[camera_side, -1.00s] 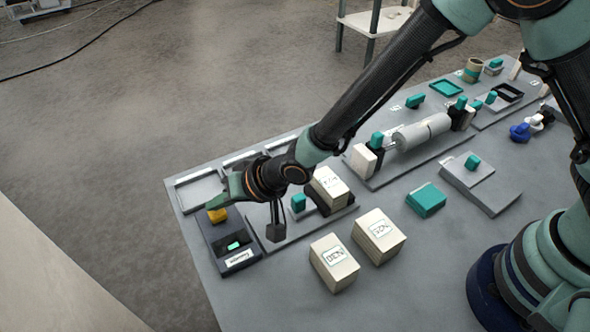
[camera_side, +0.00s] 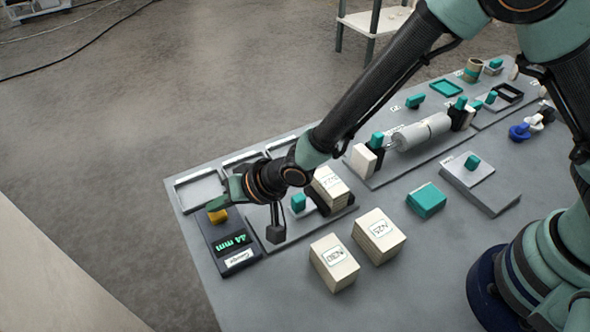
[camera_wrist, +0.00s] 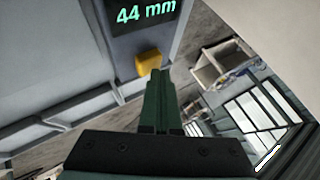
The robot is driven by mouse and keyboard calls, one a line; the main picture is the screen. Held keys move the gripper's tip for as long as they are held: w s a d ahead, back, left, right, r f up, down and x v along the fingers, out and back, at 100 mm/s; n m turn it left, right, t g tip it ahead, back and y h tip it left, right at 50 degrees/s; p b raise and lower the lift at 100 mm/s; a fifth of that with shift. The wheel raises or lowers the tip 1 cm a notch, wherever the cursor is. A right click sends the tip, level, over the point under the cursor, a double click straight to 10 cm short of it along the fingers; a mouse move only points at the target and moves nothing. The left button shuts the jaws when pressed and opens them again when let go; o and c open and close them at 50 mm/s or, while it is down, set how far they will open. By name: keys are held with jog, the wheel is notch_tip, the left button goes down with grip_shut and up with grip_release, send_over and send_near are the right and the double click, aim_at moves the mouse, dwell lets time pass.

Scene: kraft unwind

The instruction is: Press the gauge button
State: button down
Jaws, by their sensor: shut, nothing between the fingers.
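The gauge (camera_side: 231,246) is a dark box at the near left corner of the grey bench, with a white label at its front. Its display (camera_side: 234,243) is lit green and reads 44 mm; the display also shows in the wrist view (camera_wrist: 146,11). The yellow gauge button (camera_side: 217,215) is at the far end of the box and shows in the wrist view (camera_wrist: 149,62). My gripper (camera_side: 214,204) is shut and empty, its tips right at the button. In the wrist view the tips (camera_wrist: 156,75) reach the button's lower edge; whether they touch it is unclear.
Open trays (camera_side: 197,187) lie behind the gauge. A dark block on a stem (camera_side: 276,234) stands just right of it. Labelled cartons (camera_side: 334,262) sit further right, and a grey roller (camera_side: 421,133) lies on a plate farther back.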

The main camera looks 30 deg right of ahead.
aim_at(222, 214)
jog(key=shift+r, duration=0.9)
jog(key=shift+r, duration=2.5)
